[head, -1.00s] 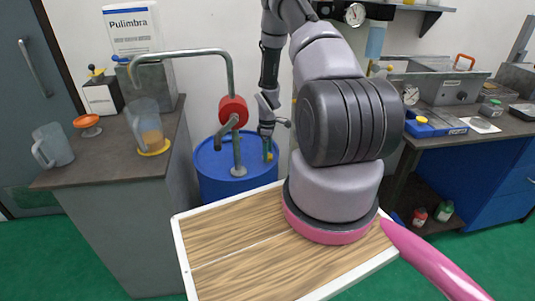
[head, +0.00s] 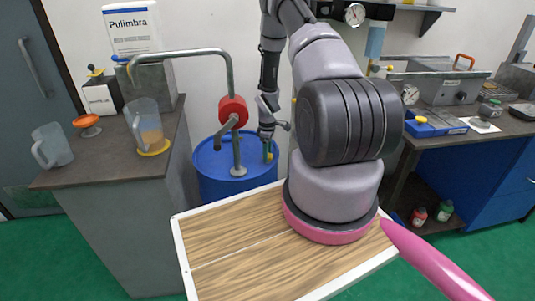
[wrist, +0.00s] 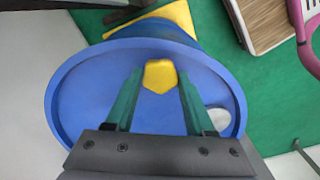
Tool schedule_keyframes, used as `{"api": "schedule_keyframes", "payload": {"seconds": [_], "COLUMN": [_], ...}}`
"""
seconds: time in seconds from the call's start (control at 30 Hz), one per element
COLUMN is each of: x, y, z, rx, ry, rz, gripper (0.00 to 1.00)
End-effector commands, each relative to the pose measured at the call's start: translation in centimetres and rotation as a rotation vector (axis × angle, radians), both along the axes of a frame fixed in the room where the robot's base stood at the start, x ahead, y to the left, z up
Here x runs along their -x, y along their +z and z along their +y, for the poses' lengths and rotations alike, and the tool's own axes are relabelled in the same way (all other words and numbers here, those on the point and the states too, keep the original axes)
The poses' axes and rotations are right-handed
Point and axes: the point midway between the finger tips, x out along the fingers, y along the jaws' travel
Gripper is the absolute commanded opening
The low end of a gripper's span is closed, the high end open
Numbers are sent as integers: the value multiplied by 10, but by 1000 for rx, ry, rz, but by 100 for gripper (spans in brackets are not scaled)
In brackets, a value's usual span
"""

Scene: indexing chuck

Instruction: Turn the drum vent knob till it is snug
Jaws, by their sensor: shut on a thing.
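The blue drum (head: 212,162) stands on the floor beside the grey counter, and its round top fills much of the wrist view (wrist: 90,85). The yellow vent knob (wrist: 160,76) sits on the drum top near its rim. In the head view the knob (head: 269,156) is a tiny yellow spot at my fingertips. My gripper (head: 268,151) reaches down onto the drum. In the wrist view its green fingers (wrist: 158,88) lie on either side of the knob, shut on it. The knob's lower part and seat are hidden.
A hand pump with a red body (head: 233,111) and bent grey pipe rises from the drum, left of my gripper. The counter (head: 100,165) holds jugs and an orange dish. A workbench (head: 450,135) stands right. A wood-topped tray (head: 235,255) is in front.

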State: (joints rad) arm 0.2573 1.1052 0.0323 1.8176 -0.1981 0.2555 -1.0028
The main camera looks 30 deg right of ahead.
Motion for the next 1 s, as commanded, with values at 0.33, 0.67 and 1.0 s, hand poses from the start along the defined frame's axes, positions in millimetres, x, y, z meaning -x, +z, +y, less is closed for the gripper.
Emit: {"api": "schedule_keyframes", "payload": {"seconds": [0.33, 0.67, 1.0], "x": [0, 0, -1], "y": [0, 0, 0], "z": [0, 0, 0], "rx": [-1, -1, 0], "ry": [-251, -565, -888], "rz": [-1, -1, -1], "gripper": [0, 0, 0]}}
